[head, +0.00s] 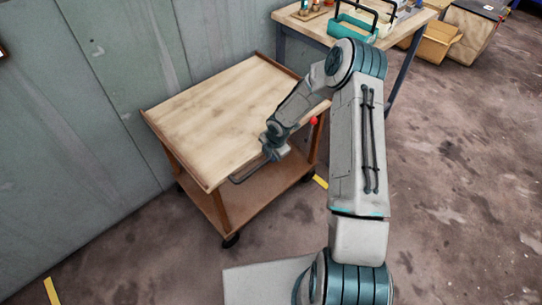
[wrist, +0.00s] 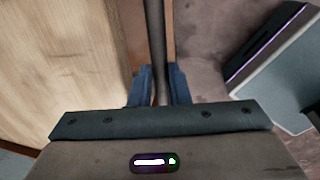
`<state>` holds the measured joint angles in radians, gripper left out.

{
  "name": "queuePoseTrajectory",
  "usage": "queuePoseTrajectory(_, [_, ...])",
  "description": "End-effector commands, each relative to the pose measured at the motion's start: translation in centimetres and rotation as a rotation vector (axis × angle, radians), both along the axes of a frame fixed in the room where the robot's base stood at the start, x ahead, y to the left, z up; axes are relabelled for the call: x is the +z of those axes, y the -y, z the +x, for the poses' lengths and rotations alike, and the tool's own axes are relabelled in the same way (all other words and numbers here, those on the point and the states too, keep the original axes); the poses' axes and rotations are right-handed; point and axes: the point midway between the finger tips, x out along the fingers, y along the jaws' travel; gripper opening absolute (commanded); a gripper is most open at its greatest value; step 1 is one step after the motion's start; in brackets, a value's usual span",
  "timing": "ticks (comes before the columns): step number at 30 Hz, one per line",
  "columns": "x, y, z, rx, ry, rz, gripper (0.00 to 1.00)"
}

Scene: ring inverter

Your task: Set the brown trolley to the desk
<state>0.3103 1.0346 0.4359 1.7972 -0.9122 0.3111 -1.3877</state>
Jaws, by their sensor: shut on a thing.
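The brown trolley (head: 207,118) stands against the grey wall, with a pale wooden top, a lower shelf and dark castors. A thin dark handle bar (head: 247,176) runs along its near side, and it also shows in the wrist view (wrist: 157,40). My gripper (head: 274,152) is at that side of the trolley, shut on the handle. In the wrist view its two blue fingers (wrist: 157,88) sit on either side of the bar. The desk (head: 302,27) with a wooden top stands at the back, right of the trolley, partly hidden by my arm.
A teal tray (head: 352,28) and bottles (head: 304,6) are on the desk. Cardboard boxes (head: 436,42) stand beyond it at the upper right. Yellow floor marks (head: 320,182) show by the trolley and at lower left (head: 51,290). The floor at right is clear.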

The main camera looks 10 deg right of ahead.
Motion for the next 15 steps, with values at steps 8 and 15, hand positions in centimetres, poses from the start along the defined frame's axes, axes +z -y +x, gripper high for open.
queuePoseTrajectory(8, [0.09,0.57,0.19,-0.004,0.003,-0.007,0.00])
queuePoseTrajectory(15, [0.05,0.44,0.13,-0.003,0.002,-0.005,0.38])
